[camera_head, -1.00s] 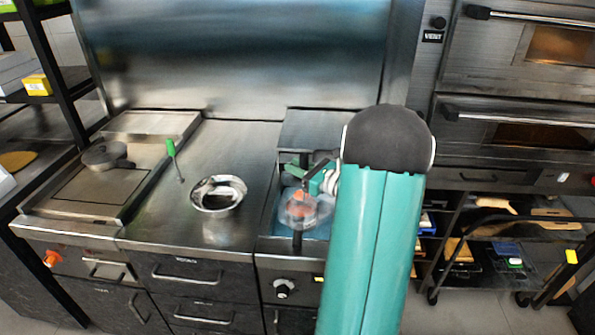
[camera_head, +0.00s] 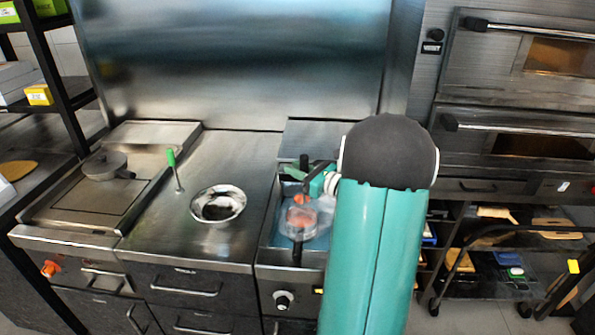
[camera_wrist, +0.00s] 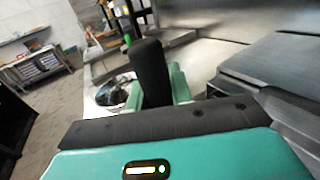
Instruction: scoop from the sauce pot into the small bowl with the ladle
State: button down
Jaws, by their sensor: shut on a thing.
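The small metal bowl (camera_head: 218,204) stands on the steel counter left of my gripper; it also shows in the wrist view (camera_wrist: 112,92). A clear round pot (camera_head: 299,217) with something red in it sits in the recessed well, its black handle toward the front. I take it for the sauce pot. My gripper (camera_head: 312,178) is above the back of this pot, partly hidden by my arm. It is shut on a black upright handle (camera_wrist: 150,72), seemingly the ladle's, whose top also shows in the head view (camera_head: 304,161). The ladle's scoop cannot be made out.
A green-handled tool (camera_head: 173,165) stands up from the counter behind the bowl. A grey lidded pan (camera_head: 104,165) is on the griddle at left. A steel back wall (camera_head: 235,65) rises behind. Ovens (camera_head: 520,140) stand at right.

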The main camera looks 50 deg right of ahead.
jog(key=shift+r, duration=2.8)
jog(key=s+a, duration=0.7)
jog(key=s, duration=0.2)
jog(key=shift+s+a, duration=0.15)
jog(key=shift+a, duration=0.2)
jog(key=shift+d, duration=0.1)
dwell(0.4)
